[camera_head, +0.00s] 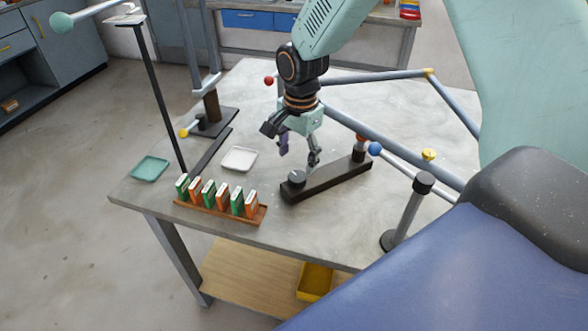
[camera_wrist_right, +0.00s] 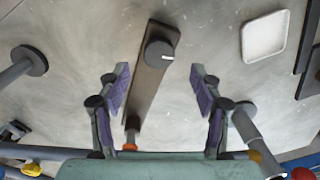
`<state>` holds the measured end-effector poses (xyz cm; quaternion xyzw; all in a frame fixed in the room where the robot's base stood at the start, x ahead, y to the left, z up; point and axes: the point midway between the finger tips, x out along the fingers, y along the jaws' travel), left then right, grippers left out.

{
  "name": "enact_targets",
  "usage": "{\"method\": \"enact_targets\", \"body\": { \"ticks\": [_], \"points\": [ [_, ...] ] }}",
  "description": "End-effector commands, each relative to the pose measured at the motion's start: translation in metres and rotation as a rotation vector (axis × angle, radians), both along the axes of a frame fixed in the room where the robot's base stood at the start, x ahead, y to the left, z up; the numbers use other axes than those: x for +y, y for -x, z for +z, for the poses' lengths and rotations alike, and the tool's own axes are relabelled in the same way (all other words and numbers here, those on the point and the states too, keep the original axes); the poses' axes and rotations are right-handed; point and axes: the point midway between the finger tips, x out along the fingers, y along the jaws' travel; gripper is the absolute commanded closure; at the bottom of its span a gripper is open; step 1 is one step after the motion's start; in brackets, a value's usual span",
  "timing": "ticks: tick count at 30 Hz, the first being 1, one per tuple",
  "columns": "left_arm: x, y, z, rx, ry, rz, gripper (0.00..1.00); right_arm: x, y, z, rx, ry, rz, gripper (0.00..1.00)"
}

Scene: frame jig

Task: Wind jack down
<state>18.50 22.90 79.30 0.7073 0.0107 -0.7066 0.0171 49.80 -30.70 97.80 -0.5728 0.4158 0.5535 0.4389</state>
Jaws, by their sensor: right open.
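The jack appears to be the dark bar (camera_head: 330,182) lying on the grey table, with a round dark knob (camera_head: 297,178) at its near-left end and a short post (camera_head: 359,152) at its other end. My right gripper (camera_head: 298,156) is open and empty above the bar, close to the knob. In the right wrist view, the knob (camera_wrist_right: 159,53) has a white mark and lies just beyond and between the open fingertips (camera_wrist_right: 160,82). The bar (camera_wrist_right: 146,88) runs between the fingers. I cannot tell the exact height gap. My left gripper is not in view.
Grey-blue frame tubes (camera_head: 400,150) cross behind and right of the bar. A stand (camera_head: 408,212) rises at the right. A rack of green and orange blocks (camera_head: 222,210), a white tray (camera_head: 239,158) and a green tray (camera_head: 150,168) are at left. Table (camera_head: 300,228) is clear in front.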

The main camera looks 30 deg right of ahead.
Motion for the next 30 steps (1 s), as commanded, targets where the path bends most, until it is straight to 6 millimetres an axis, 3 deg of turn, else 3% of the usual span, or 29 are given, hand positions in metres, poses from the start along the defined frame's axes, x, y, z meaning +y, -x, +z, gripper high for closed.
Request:
{"method": "enact_targets", "body": {
  "ticks": [3,10,22,30],
  "points": [
    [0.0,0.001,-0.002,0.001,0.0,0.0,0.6,0.0,0.002,-0.022,0.004,0.0,0.0,0.35],
    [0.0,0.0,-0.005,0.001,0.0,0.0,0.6,0.0,-0.001,-0.051,0.001,0.0,0.001,0.35],
    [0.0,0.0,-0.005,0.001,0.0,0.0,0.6,0.0,-0.005,-0.058,0.0,0.0,0.001,0.35],
    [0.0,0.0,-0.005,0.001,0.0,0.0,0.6,0.0,-0.006,-0.058,0.0,0.0,0.001,0.58]
  ]
}}
